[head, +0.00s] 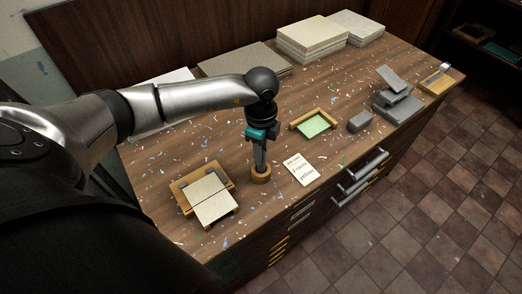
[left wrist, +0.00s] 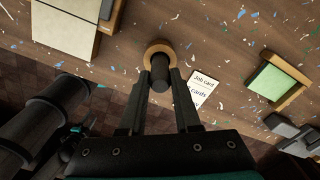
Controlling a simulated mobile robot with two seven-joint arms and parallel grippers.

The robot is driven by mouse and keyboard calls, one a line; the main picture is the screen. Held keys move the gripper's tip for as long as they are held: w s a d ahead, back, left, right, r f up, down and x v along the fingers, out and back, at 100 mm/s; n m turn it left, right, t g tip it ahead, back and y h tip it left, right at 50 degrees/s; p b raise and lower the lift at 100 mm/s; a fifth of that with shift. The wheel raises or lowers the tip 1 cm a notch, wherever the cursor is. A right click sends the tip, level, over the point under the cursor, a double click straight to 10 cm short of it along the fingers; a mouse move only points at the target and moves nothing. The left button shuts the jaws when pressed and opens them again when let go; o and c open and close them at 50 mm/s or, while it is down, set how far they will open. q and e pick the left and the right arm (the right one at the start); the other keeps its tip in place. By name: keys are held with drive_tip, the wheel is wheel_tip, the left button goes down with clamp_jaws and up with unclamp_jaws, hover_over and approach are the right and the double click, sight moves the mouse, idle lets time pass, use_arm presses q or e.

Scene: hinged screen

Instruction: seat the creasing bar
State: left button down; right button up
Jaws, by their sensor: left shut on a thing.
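My left gripper (head: 261,168) points down over the bench and is shut on a dark round handle (left wrist: 160,68). The handle stands in a wooden ring-shaped holder (head: 261,174), which also shows in the left wrist view (left wrist: 150,52). I cannot tell whether the handle belongs to the creasing bar; its lower end is hidden in the holder.
A job card (head: 301,169) lies just right of the holder. Beyond it are a green-lined tray (head: 315,124), a small grey block (head: 360,121) and a grey stepped device (head: 398,105). Board stacks (head: 312,36) stand at the back. Paper scraps litter the bench (head: 220,135).

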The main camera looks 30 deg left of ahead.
use_arm(q)
drive_tip(key=c, duration=0.5)
unclamp_jaws()
drive_tip(key=shift+c, duration=0.2)
wheel_tip(320, 180, up, 15)
drive_tip(key=shift+r, duration=0.15)
drive_tip(key=shift+s, duration=0.1)
